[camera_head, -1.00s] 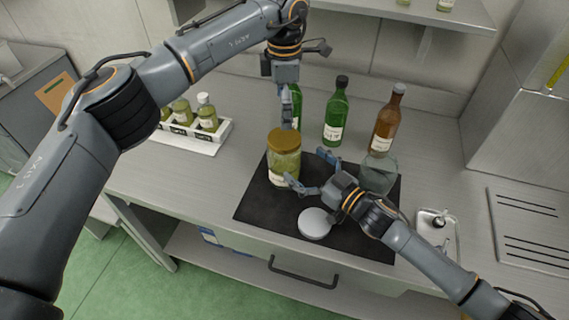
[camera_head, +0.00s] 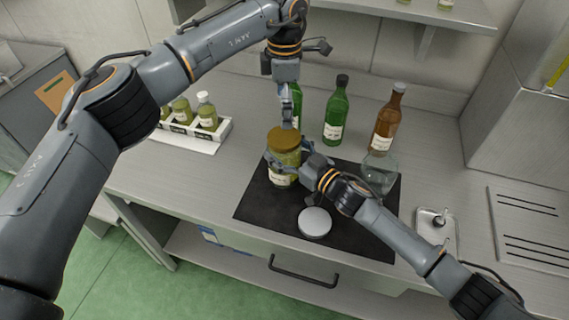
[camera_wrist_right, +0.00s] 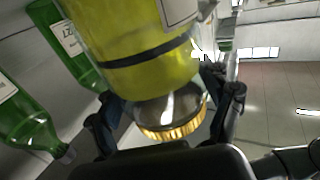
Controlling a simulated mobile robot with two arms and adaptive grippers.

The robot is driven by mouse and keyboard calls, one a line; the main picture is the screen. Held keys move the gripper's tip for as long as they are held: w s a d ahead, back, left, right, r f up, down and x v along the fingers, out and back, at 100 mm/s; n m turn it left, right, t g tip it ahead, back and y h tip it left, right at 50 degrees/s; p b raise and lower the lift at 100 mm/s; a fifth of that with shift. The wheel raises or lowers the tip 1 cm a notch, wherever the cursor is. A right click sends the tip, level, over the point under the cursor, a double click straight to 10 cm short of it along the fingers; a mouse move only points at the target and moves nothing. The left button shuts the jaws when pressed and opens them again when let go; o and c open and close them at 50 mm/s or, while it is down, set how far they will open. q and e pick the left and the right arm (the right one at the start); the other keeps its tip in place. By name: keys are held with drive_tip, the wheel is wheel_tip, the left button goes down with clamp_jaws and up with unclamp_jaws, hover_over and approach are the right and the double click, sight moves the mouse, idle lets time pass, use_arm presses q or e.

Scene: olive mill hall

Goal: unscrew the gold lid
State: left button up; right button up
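The glass jar (camera_head: 287,170) of yellow-green contents stands upright on the dark mat (camera_head: 255,205), with the gold lid (camera_head: 284,139) on top. In the right wrist view the picture is turned over, with the jar body (camera_wrist_right: 140,60) above and the ribbed gold lid (camera_wrist_right: 172,131) below. My right gripper (camera_head: 290,155) is at the jar from the right, its fingers spread on either side of it. In the wrist view a gap shows beside the left finger; contact is not clear. My left gripper (camera_head: 287,122) points down just above the lid; its finger gap cannot be made out.
A pale round disc (camera_head: 314,222) lies on the mat's front part. A clear glass (camera_head: 379,175) stands behind my right arm. Green bottles (camera_head: 336,112) and a brown bottle (camera_head: 387,120) stand behind. A white tray (camera_head: 217,138) of small bottles is at left. A metal tray (camera_head: 437,232) is at right.

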sight(284, 137)
drive_tip(key=c, duration=1.1)
clamp_jaws()
use_arm(q)
drive_tip(key=m, duration=0.6)
drive_tip(key=shift+m, duration=0.3)
drive_tip(key=m, duration=0.6)
drive_tip(key=shift+m, duration=0.3)
drive_tip(key=shift+f, duration=4)
drive_tip(key=shift+c, duration=0.2)
